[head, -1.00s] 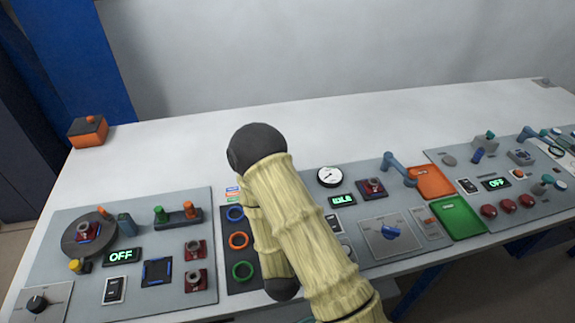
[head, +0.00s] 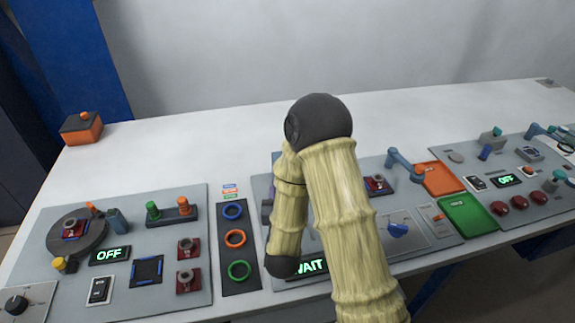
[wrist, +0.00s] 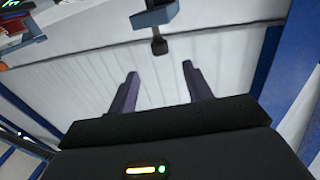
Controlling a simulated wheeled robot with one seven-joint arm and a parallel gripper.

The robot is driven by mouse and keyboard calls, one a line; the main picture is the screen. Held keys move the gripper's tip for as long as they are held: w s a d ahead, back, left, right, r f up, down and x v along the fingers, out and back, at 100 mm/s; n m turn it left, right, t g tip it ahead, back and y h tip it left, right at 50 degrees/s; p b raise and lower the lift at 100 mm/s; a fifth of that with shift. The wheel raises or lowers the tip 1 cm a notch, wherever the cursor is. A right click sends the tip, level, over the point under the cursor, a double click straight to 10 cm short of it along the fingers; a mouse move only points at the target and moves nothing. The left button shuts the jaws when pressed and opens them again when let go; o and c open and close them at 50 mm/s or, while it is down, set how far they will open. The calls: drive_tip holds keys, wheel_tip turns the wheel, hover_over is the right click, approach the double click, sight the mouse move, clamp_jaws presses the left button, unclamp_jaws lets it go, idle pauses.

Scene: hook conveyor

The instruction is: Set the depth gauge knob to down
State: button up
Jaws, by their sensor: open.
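My gripper (wrist: 160,69) shows in the wrist view with two dark purple fingers spread apart and nothing between them. In the head view my arm covers the middle panel, and my gripper cannot be made out there. A blue knob (head: 397,229) sits on a square grey plate on the middle panel, right of my arm. A black knob (head: 16,304) sits on a plate at the far left. I cannot tell which knob belongs to the depth gauge. The round white gauge seen earlier is hidden behind my arm.
The left panel (head: 205,310) holds switches, red sockets and an OFF display (head: 110,255). A WAIT display (head: 310,266) shows beside my arm. Orange (head: 440,178) and green (head: 466,216) trays lie to the right. The white table behind the panels (head: 200,150) is largely clear.

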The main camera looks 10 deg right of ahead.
drive_tip(key=w+p, duration=0.1)
drive_tip(key=w, duration=0.3)
drive_tip(key=w+d, duration=0.1)
drive_tip(key=w, duration=0.3)
drive_tip(key=w+d+p, duration=0.1)
drive_tip(key=w, duration=0.3)
drive_tip(key=shift+w+d+p, duration=0.1)
drive_tip(key=shift+w+p, duration=0.2)
drive_tip(key=shift+w, duration=0.05)
clamp_jaws()
